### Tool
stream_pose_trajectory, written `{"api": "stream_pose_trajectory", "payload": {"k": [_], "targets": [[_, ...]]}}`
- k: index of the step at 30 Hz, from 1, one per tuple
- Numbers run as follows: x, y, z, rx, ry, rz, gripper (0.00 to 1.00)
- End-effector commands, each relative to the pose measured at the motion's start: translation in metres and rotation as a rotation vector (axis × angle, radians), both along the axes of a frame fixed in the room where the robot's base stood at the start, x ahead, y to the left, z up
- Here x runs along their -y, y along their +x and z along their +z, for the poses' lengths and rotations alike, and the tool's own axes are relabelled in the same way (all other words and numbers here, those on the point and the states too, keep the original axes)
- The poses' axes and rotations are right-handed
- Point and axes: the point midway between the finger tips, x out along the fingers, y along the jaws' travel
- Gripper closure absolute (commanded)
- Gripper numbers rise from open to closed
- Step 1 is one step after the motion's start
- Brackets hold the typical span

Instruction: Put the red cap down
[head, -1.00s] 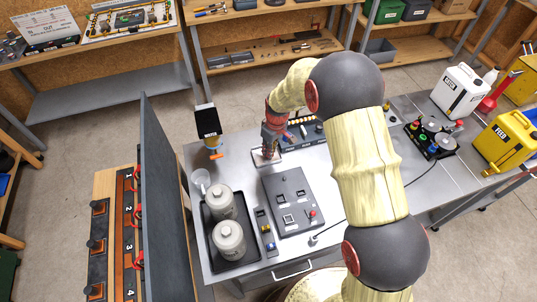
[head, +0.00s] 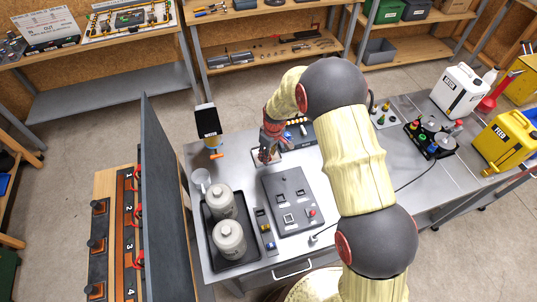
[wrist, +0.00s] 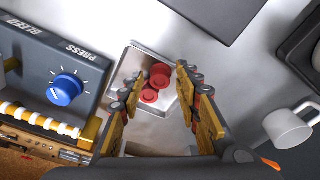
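Two red round cap-like pieces (wrist: 160,74) lie close together on a small pale metal tray (wrist: 135,62) in the wrist view. I cannot tell whether they touch. My gripper (wrist: 160,76) is open, its two wooden-looking fingers apart on either side of the red pieces, with a visible gap to each. Nothing is clamped between the fingertips.
A dark panel with a blue knob (wrist: 65,90) stands close to the left of the tray in the wrist view. A white mug (wrist: 288,128) is to the right. A dark flat box (head: 292,200) and two grey canisters (head: 222,202) stand nearer the bench front.

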Motion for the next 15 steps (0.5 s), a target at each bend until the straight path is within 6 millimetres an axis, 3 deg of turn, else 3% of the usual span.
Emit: {"api": "stream_pose_trajectory", "payload": {"k": [10, 15], "targets": [[0.0, 0.0, 0.003, 0.001, 0.0, 0.0, 0.65], [0.002, 0.0, 0.023, 0.003, 0.001, 0.0, 0.65]]}}
